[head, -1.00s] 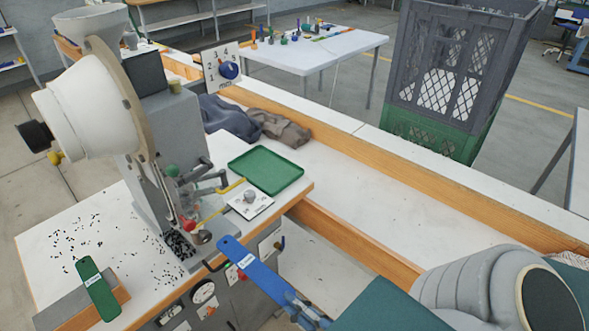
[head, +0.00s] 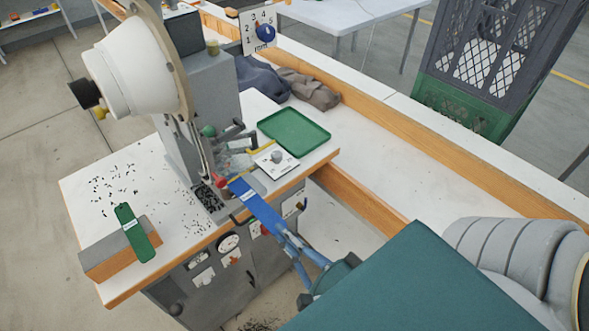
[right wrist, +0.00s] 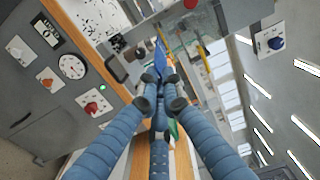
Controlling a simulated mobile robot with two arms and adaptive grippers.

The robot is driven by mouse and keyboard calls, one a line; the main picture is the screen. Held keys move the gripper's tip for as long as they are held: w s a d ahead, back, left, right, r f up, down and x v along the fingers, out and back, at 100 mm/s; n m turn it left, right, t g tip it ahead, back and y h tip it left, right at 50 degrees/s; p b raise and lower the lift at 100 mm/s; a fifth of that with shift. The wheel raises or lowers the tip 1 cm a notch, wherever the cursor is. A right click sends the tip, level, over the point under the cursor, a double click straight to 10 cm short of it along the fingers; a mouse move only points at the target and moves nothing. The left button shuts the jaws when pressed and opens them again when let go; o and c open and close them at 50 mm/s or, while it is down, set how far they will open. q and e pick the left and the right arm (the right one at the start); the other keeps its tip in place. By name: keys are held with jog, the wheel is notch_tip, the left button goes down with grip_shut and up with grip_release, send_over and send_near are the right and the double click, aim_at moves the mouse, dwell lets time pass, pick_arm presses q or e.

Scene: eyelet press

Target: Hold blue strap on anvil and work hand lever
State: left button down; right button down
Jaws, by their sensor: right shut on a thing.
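The blue strap (head: 262,210) is held by its near end in my right gripper (head: 288,244), which is shut on it. Its far end reaches over the bench edge to the foot of the grey press (head: 178,130), close to a red knob (head: 222,181). I cannot tell if it touches the anvil, which is hard to make out there. In the right wrist view the fingers (right wrist: 163,84) close on the strap (right wrist: 157,62). A green knob (head: 208,130) and dark handles (head: 235,129) show on the press; which is the hand lever is unclear. My left gripper is not in view.
A green strap (head: 136,232) lies on a block at the bench's left front. A green tray (head: 294,132) and a small white card (head: 276,160) lie right of the press. Black bits litter the bench top. A dial plate (head: 260,32) stands behind.

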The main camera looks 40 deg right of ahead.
aim_at(270, 219)
jog(key=shift+w+a+p, duration=0.15)
jog(key=shift+w+p, duration=0.5)
jog(key=shift+w, duration=1.75)
jog(key=shift+w, duration=0.2)
jog(key=shift+f+p, duration=0.15)
jog(key=shift+p, duration=0.25)
dwell(1.9)
